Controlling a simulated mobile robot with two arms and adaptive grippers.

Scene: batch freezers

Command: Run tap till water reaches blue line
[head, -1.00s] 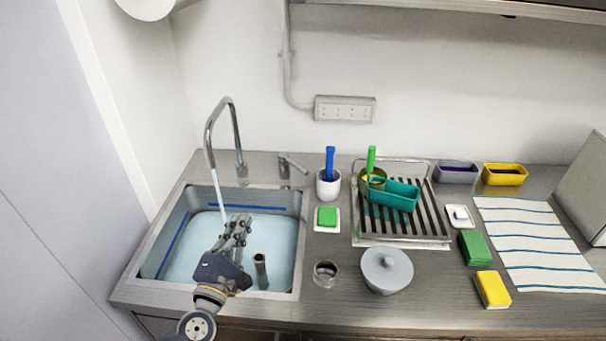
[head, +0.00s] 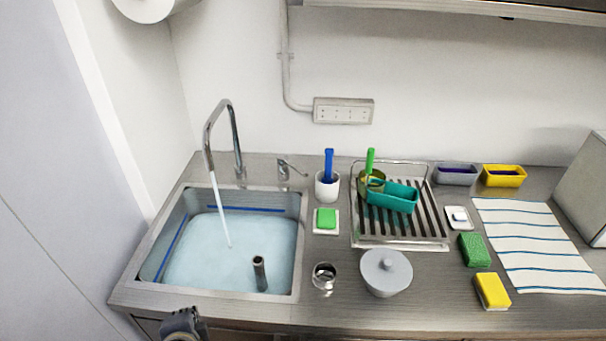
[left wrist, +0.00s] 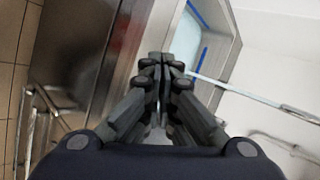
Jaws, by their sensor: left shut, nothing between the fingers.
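The metal sink (head: 140,283) holds pale blue water (head: 205,265). A blue line (head: 250,209) runs along its back wall and another along its left wall; the water surface lies very close below them. The arched tap (head: 209,130) pours a thin stream (head: 218,205) into the water. A small lever (head: 290,167) stands on the counter right of the tap. My left gripper (head: 181,318) is low at the sink's front edge, only partly in frame. In the left wrist view its fingers (left wrist: 162,62) are together and empty, apart from the sink. My right gripper is not seen.
An upright grey pipe (head: 260,272) stands in the sink. On the counter are a metal cup (head: 324,277), a lidded grey pot (head: 386,285), a green sponge on a dish (head: 326,218), a white holder (head: 327,190) and a drying rack (head: 400,243).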

